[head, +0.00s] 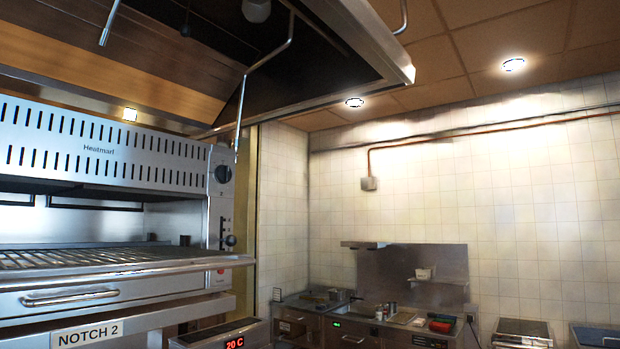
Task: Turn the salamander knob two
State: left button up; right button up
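The salamander grill (100,147) is a steel unit at the left of the head view, with a slotted upper front and a rack below. A round black knob (222,174) sits at the right end of its upper front panel. A smaller dark knob or lever (230,240) shows lower on the same side post. The knob's pointer setting is too small to tell. Neither of my grippers is in view.
An extractor hood (350,30) with hanging metal rods (241,110) hangs overhead. Counters with equipment (395,327) line the far tiled wall. The space right of the knob looks open.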

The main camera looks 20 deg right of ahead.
aim_at(223, 173)
jog(key=z, duration=0.15)
jog(key=i+l+u, duration=0.1)
jog(key=u, duration=0.3)
jog(key=l+u, duration=0.25)
jog(key=u, duration=0.15)
jog(key=i+l+u, duration=0.1)
jog(key=u, duration=0.3)
jog(key=l+u, duration=0.5)
jog(key=l, duration=0.65)
jog(key=k+l, duration=0.1)
jog(key=l, duration=0.45)
jog(key=k+l+u, duration=0.15)
jog(key=l, duration=0.4)
jog(key=i, duration=0.05)
